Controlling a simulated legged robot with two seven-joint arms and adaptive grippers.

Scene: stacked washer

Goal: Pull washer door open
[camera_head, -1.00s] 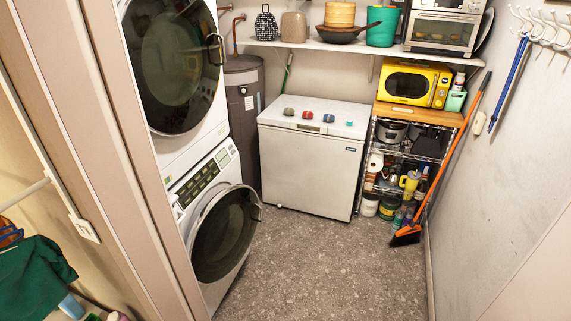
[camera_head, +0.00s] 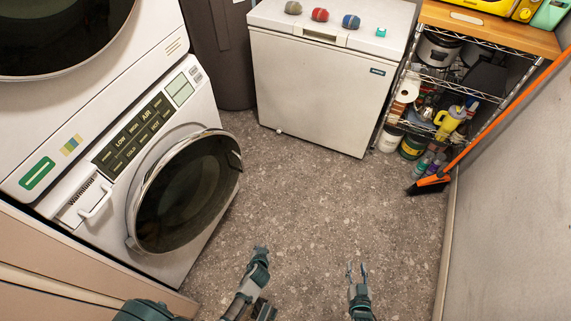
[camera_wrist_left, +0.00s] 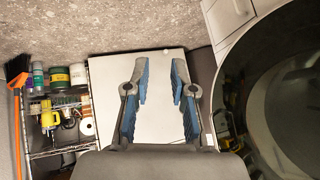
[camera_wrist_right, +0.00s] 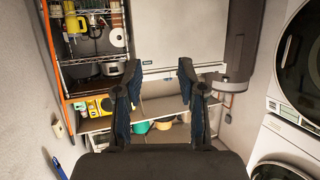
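The lower machine of the stack is the white washer (camera_head: 100,160). Its round door (camera_head: 188,195) has dark glass and a chrome rim, with a handle (camera_head: 237,160) on its right edge. The door stands out from the front; I cannot tell whether it is ajar. My left gripper (camera_head: 261,250) is over the floor, right of and apart from the door. The left wrist view shows it open and empty (camera_wrist_left: 160,68), with a dark round door (camera_wrist_left: 285,90) at the right. My right gripper (camera_head: 356,268) is farther right, open and empty in the right wrist view (camera_wrist_right: 160,75).
The upper machine (camera_head: 110,80) sits on the washer. A white chest freezer (camera_head: 315,90) with small coloured items on top stands at the back. A wire shelf (camera_head: 465,85) and an orange broom (camera_head: 430,185) are at the right. The floor (camera_head: 310,205) between is clear.

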